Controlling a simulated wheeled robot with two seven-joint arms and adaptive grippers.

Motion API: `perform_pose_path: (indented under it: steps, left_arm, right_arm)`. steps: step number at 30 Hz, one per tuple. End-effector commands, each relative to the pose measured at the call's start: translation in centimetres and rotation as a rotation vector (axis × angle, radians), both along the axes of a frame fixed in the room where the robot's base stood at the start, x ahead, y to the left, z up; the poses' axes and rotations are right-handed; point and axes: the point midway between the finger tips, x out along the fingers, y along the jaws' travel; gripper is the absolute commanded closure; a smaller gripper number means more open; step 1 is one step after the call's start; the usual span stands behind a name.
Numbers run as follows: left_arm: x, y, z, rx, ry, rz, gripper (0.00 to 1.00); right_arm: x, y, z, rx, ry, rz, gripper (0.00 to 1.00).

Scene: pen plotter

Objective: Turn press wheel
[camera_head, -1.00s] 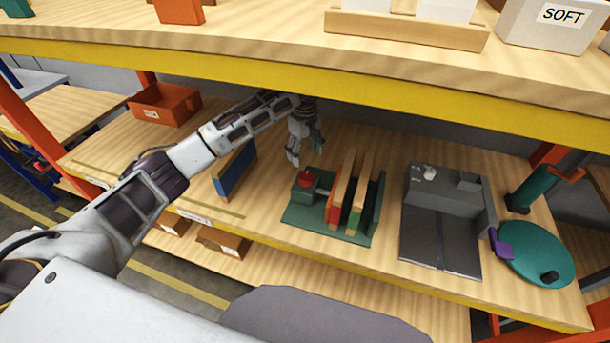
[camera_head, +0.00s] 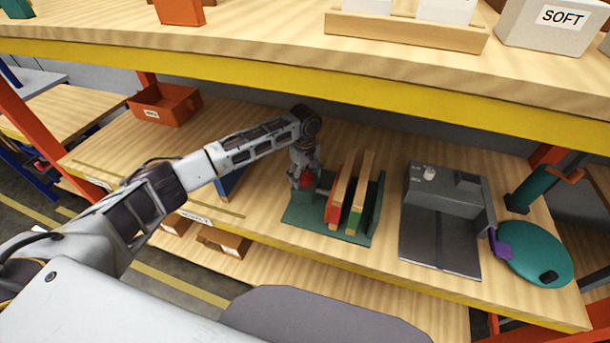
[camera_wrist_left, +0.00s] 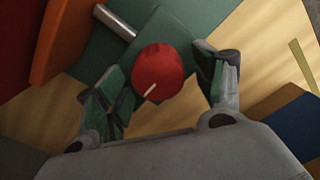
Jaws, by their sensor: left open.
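The press wheel is a red round knob (camera_wrist_left: 158,71) with a pale line on it. It sits on a green block at the left end of a green press (camera_head: 325,224); in the head view the knob (camera_head: 306,181) is partly hidden by my gripper. The press holds upright orange-red, wooden and green boards. My left gripper (camera_head: 303,178) points down over the knob. In the left wrist view my left gripper (camera_wrist_left: 165,85) is open, with one finger on each side of the knob; I cannot tell whether they touch it. My right gripper is not in view.
A blue board (camera_head: 230,182) stands left of the press, partly behind my arm. A grey machine (camera_head: 440,225) and a teal disc (camera_head: 535,254) are to the right. An orange bin (camera_head: 165,105) is at the back left. The upper shelf's yellow edge (camera_head: 300,83) overhangs this shelf.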

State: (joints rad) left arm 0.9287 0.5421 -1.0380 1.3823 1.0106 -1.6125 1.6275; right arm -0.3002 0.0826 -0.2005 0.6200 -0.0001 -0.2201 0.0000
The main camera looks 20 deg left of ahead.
Motion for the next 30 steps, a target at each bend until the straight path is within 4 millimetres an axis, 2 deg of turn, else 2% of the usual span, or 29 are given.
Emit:
perform_pose_path:
  steps: [8, 19, 30]
  left_arm:
    - [-0.01, -0.02, -0.10, 0.000, 0.000, 0.000, 0.31]
    - [-0.02, -0.01, -0.08, 0.001, 0.001, 0.000, 0.77]
    - [-0.04, -0.02, 0.01, 0.000, 0.002, -0.022, 0.77]
  right_arm:
    - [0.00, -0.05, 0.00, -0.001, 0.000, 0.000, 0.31]
    - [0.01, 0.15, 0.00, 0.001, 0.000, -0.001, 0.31]
    - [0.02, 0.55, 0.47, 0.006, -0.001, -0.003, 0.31]
